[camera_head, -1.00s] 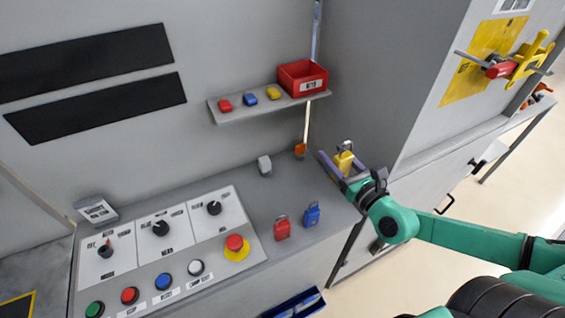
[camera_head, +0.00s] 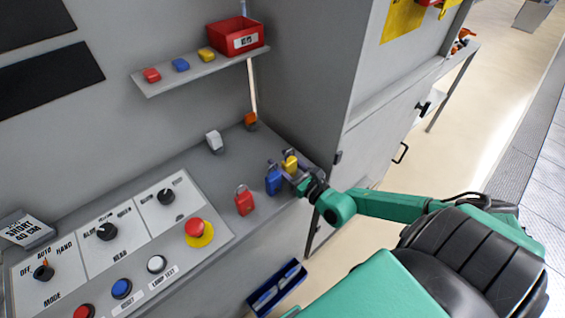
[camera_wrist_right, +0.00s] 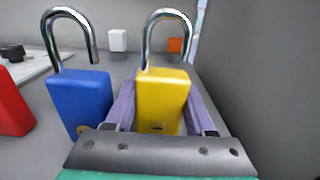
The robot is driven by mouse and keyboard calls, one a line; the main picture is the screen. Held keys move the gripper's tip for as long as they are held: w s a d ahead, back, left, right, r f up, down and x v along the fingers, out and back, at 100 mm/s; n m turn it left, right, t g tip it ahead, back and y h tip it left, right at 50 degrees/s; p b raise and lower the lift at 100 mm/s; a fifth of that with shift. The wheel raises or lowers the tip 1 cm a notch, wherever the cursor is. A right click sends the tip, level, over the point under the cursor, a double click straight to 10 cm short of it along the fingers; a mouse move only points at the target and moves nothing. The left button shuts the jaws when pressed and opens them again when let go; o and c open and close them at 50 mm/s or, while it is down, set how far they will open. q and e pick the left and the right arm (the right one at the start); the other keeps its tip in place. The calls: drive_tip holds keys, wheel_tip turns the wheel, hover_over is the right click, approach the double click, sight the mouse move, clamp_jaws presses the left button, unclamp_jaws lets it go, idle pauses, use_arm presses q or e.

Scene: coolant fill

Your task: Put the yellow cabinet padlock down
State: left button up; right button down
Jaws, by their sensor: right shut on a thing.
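The yellow padlock (camera_head: 290,163) is between the fingers of my right gripper (camera_head: 284,172), at the right end of the grey ledge. In the right wrist view the yellow padlock (camera_wrist_right: 162,98) stands upright with its shackle open, and the right gripper (camera_wrist_right: 160,118) is shut on it. I cannot tell whether its base touches the ledge. The blue padlock (camera_head: 273,180) stands just left of the gripper; it also shows close beside the left finger in the wrist view (camera_wrist_right: 80,102). My left gripper is not in view.
A red padlock (camera_head: 244,201) stands further left on the ledge (camera_head: 222,182). A white block (camera_head: 214,141) and an orange block (camera_head: 250,121) are at the back. The control panel (camera_head: 130,240) is left. A cabinet wall (camera_head: 300,85) rises on the right. A shelf (camera_head: 190,80) holds a red bin (camera_head: 238,37).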

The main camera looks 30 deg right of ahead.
drive_tip(key=shift+w+f, duration=0.1)
drive_tip(key=shift+f, duration=0.05)
drive_tip(key=c, duration=0.7)
unclamp_jaws()
drive_tip(key=shift+f, duration=0.1)
drive_tip(key=shift+o, duration=0.9)
drive_tip(key=shift+r, duration=0.3)
drive_tip(key=s+d, duration=0.1)
drive_tip(key=s, duration=1.1)
drive_tip(key=shift+d+p, duration=0.3)
drive_tip(key=shift+d, duration=0.05)
drive_tip(key=shift+f, duration=0.1)
